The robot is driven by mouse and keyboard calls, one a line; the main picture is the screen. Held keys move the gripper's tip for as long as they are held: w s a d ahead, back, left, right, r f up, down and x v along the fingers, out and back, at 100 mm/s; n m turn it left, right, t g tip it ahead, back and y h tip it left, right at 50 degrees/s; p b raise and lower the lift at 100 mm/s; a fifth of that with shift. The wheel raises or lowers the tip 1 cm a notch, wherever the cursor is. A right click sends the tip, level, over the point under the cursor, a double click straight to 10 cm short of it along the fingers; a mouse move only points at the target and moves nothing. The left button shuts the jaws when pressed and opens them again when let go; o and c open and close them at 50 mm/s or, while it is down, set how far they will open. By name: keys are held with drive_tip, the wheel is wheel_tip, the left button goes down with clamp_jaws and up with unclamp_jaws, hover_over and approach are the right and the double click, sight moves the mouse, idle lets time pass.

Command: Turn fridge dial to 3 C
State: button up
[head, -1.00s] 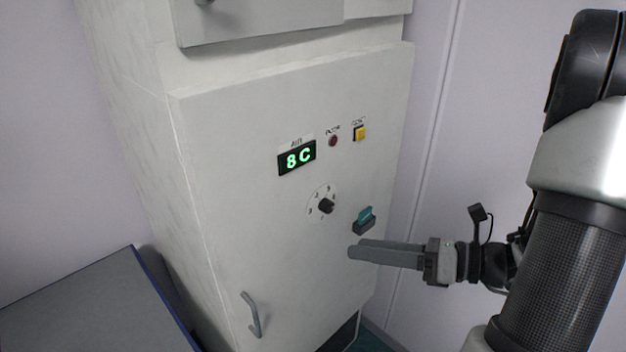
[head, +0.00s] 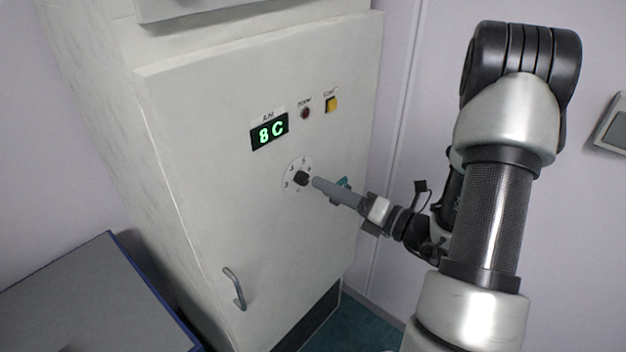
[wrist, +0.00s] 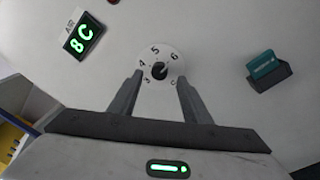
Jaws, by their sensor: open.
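The fridge dial is a black knob (head: 301,178) on a round white plate on the cabinet front. In the wrist view the knob (wrist: 158,70) shows with the numbers 3, 4, 5 and 6 around it. The green display (head: 269,132) reads 8 C, and it also shows in the wrist view (wrist: 83,34). My gripper (head: 316,182) is just right of the knob in the head view. In the wrist view its two fingers (wrist: 157,82) are open, one on each side below the knob, with nothing between them.
A teal switch in a dark holder (wrist: 266,68) is right of the dial. A red lamp (head: 305,113) and a yellow button (head: 331,105) sit above it. A bar handle (head: 234,288) is lower left. A grey table (head: 85,300) stands at the left.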

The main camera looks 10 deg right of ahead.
sight(307, 179)
drive_tip(key=x, duration=0.5)
drive_tip(key=c, duration=1)
